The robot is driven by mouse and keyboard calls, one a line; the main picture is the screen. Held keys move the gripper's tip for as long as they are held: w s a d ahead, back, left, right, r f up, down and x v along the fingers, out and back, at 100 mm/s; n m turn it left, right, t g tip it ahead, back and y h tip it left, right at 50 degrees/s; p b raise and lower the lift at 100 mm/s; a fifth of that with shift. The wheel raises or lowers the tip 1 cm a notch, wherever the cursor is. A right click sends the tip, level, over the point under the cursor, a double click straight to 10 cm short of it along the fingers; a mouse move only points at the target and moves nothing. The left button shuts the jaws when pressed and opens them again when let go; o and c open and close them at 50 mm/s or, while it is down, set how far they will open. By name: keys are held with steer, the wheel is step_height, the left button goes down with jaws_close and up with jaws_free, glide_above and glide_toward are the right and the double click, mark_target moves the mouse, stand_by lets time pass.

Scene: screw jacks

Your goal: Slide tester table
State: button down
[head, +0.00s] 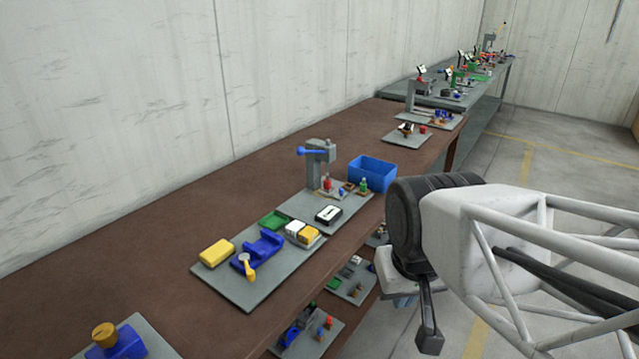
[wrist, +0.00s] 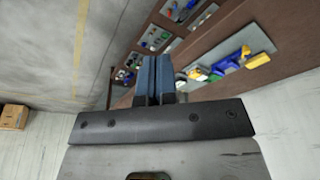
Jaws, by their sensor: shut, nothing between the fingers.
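A grey upright stand with a blue lever (head: 320,160), which looks like the tester, stands on a grey plate (head: 296,206) on the brown bench in the head view. Small red, blue and green parts sit around its foot. A separate sliding table on it is too small to make out. My gripper (wrist: 155,78) shows in the wrist view with its two blue-grey fingers together and nothing between them. It is off the bench's front side, apart from the stand. In the head view my arm hides most of the gripper.
A blue bin (head: 372,174) stands right of the stand. A nearer plate (head: 240,292) holds a blue vise, a yellow block and other blocks. A black-and-white device (head: 328,214) lies on the stand's plate. A lower shelf holds more plates (head: 352,280). Floor in front is open.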

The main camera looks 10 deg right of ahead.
steer(key=c, duration=1.4)
jaws_free()
steer(key=shift+c, duration=0.2)
steer(key=shift+o, duration=1.3)
steer(key=shift+w+r, duration=0.15)
steer(key=shift+w, duration=0.15)
steer(key=shift+o, duration=0.6)
steer(key=shift+w+r, duration=0.1)
steer(key=shift+w, duration=0.25)
steer(key=w+d+t, duration=0.1)
steer(key=w+d, duration=0.1)
steer(key=w, duration=3.1)
steer(key=w+d+f, duration=0.1)
steer(key=w+f, duration=0.4)
steer(key=w, duration=0.5)
steer(key=w+d+f, duration=0.2)
steer(key=w+f, duration=0.4)
steer(key=w, duration=0.4)
steer(key=w+d+f+t, duration=0.1)
steer(key=w+f, duration=0.4)
steer(key=w, duration=0.4)
steer(key=shift+w+d+f, duration=0.2)
steer(key=shift+w+d, duration=0.15)
steer(key=shift+w, duration=0.05)
